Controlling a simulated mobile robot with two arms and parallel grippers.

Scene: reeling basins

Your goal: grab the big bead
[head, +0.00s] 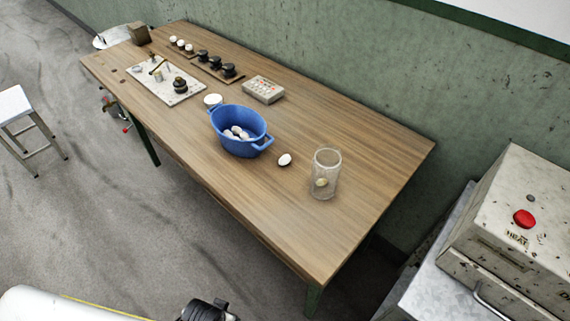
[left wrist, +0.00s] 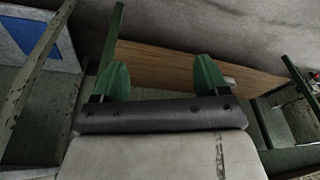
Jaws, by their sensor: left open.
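A small pale yellowish round thing (head: 321,183), which may be the big bead, sits low inside a clear glass jar (head: 327,160). The jar stands upright near the right part of the wooden table (head: 380,150). I cannot tell its exact size or material. My left gripper (left wrist: 160,78) shows in the left wrist view with its two green fingers wide apart and nothing between them. It is away from the jar, and a strip of wooden surface shows beyond the fingers. My right gripper is not in view.
A white egg-shaped piece (head: 285,160) lies between the jar and a blue two-handled basin (head: 240,144) holding several white pieces. A button box (head: 263,90), dark knobs (head: 228,70) and a speckled plate (head: 185,95) are farther back. A machine with a red button (head: 524,218) stands right.

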